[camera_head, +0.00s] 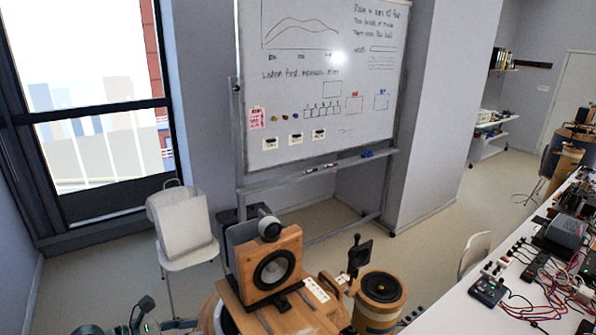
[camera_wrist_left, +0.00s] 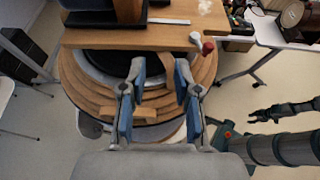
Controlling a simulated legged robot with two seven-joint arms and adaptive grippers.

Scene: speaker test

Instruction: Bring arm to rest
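My left gripper (camera_wrist_left: 160,72) is open in the left wrist view, its two blue-grey fingers apart with nothing held between them. Behind the fingers are the stacked round wooden layers of a stand (camera_wrist_left: 90,88) under a wooden top (camera_wrist_left: 120,38). In the head view, part of what looks like my left gripper (camera_head: 140,312) shows at the bottom left edge. In the left wrist view, another arm, seemingly my right, comes in from the right. Its dark gripper (camera_wrist_left: 262,113) is over the floor, too small to tell whether open or shut.
A wooden speaker (camera_head: 275,268) with a grey top pod stands on the wooden top in front. A round wooden drum (camera_head: 381,290) stands to its right. A white chair (camera_head: 182,225) is at left, a whiteboard (camera_head: 330,90) behind. A cluttered bench (camera_head: 450,312) lines the right.

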